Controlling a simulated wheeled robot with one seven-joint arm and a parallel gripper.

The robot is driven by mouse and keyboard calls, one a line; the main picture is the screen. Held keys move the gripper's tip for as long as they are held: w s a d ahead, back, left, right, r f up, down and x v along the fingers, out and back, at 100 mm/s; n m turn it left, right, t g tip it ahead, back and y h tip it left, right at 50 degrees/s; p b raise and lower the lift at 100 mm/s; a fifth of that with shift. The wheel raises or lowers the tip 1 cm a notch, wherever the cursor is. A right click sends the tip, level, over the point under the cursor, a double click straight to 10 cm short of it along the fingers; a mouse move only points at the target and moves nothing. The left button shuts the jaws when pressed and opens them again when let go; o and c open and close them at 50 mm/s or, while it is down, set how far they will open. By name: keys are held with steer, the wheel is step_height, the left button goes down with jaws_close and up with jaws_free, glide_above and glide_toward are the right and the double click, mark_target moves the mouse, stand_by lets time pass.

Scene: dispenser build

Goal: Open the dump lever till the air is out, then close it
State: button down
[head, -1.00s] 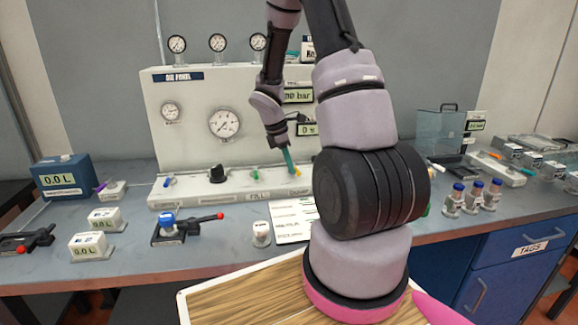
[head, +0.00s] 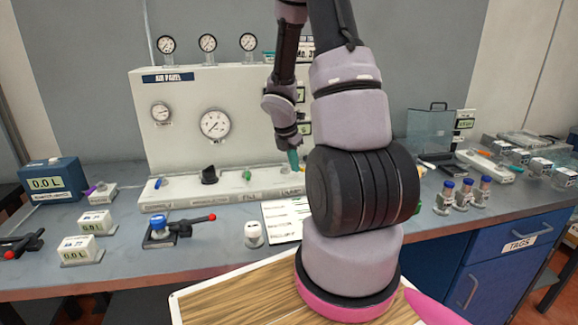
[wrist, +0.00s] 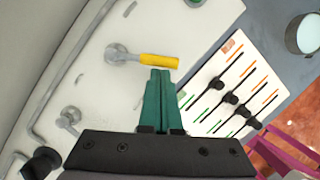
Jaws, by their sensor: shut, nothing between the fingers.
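The dump lever (wrist: 158,61) has a yellow handle on a metal pivot and shows in the wrist view, extending from the pivot toward the right of the picture. In the head view the yellow handle is hidden behind my arm and gripper; the dump label (head: 292,191) shows at the panel's front ledge. My gripper (wrist: 161,73) has green fingers, pressed together and empty. Its tips lie right beside the yellow handle's outer half; I cannot tell whether they touch. In the head view my gripper (head: 294,163) points down at the panel's right end.
The white air panel (head: 188,125) carries several gauges and a black knob (head: 209,175); the fill lever (head: 247,175) is green. My arm partly covers the digital displays. A card (head: 283,221) lies in front. Vials (head: 465,193) stand to the right, a red-tipped lever valve (head: 165,230) to the left.

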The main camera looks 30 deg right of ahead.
steer(key=d+n, duration=0.1)
steer(key=d+n+t, duration=0.1)
steer(key=n, duration=0.1)
steer(key=shift+w+d+n+y, duration=0.15)
steer(key=shift+d+n+y, duration=0.15)
steer(key=d+n, duration=0.1)
steer(key=w+d+n, duration=0.1)
steer(key=n, duration=0.1)
steer(key=shift+t+y, duration=0.3)
steer(key=shift+y, duration=0.1)
steer(key=shift+w+d+n, duration=0.15)
steer(key=shift+d+n, duration=0.05)
steer(key=shift+n, duration=0.4)
steer(key=shift+w+d, duration=0.4)
steer(key=shift+w, duration=0.15)
steer(key=shift+w+d, duration=0.1)
